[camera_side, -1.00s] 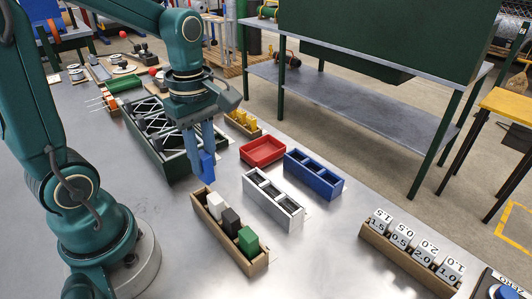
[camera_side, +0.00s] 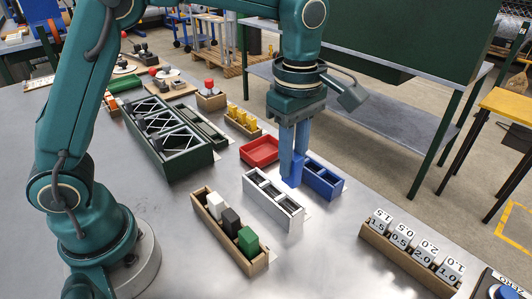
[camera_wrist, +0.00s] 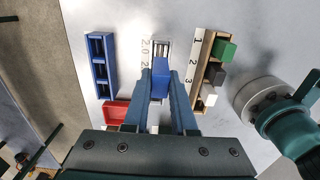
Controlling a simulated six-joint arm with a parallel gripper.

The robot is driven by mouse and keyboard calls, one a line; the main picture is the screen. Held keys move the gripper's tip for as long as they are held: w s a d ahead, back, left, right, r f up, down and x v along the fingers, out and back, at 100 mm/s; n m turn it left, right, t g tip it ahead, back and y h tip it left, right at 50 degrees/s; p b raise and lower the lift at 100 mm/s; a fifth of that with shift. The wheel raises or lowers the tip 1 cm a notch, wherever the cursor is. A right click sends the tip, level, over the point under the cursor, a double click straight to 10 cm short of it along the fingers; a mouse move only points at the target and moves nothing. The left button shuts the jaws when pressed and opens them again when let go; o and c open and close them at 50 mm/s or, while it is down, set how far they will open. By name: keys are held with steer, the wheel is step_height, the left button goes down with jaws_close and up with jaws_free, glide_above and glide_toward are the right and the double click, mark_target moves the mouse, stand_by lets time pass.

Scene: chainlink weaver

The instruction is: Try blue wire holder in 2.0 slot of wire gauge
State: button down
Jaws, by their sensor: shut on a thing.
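My gripper (camera_side: 293,158) is shut on a blue block, the blue wire holder (camera_side: 291,174), and points down. The holder also shows in the wrist view (camera_wrist: 160,76). A white slotted block (camera_side: 273,206), apparently the wire gauge, has several slots in a row. In the wrist view the holder covers part of the white block (camera_wrist: 163,47), with digits like 2.0 printed beside it. The holder looks raised over that block. The exact gap, and which slot lies under it, I cannot tell.
A blue slotted box (camera_side: 324,180) and a red tray (camera_side: 259,151) lie close by. A wooden rack (camera_side: 256,262) holds white, dark and green blocks. A rack of numbered white blocks (camera_side: 412,248) stands at right. A dark green divided crate (camera_side: 172,148) is at left.

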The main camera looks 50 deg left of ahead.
mark_target(290, 188)
steer(key=shift+f, duration=3.25)
steer(key=c, duration=0.6)
jaws_free()
steer(key=shift+c, duration=0.2)
steer(key=shift+r, duration=2.55)
